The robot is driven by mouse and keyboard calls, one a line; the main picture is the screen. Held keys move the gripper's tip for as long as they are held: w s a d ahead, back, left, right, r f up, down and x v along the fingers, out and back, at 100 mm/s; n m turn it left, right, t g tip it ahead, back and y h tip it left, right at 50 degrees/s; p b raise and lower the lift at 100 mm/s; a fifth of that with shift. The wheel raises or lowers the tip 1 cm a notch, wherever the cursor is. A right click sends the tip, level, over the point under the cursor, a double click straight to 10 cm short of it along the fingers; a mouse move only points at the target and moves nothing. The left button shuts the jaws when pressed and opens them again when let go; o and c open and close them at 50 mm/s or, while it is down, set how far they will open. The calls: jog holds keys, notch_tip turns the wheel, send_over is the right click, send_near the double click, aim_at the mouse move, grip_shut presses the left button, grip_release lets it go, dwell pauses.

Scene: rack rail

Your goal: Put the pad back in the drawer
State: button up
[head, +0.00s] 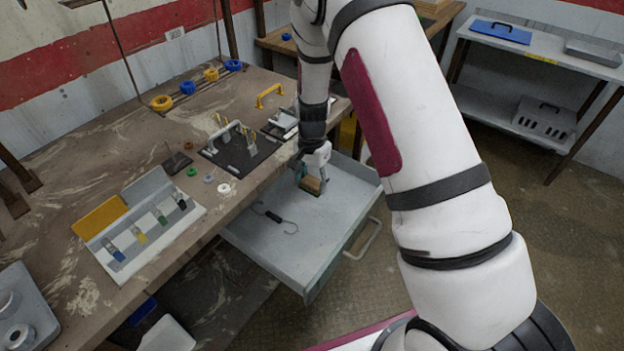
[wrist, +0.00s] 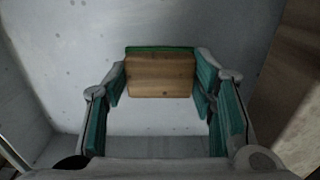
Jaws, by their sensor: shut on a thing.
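The pad (head: 311,186) is a small wooden block with a green layer along one side. In the head view it is at my gripper (head: 312,176), inside the open drawer (head: 325,228). In the wrist view the pad (wrist: 160,76) sits between the two teal-lined fingers of my gripper (wrist: 160,82), which is shut on it. The grey drawer floor (wrist: 160,120) is behind the pad. I cannot tell whether the pad touches the drawer floor.
A black-handled hook tool (head: 273,216) lies in the drawer, left of the pad. The drawer's front handle (head: 365,240) sticks out over the floor. The workbench (head: 75,215) beside it carries a tray of coloured clips (head: 140,225), rings and a black board (head: 240,155).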

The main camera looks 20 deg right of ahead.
jog(key=shift+f, duration=0.1)
jog(key=o, duration=0.8)
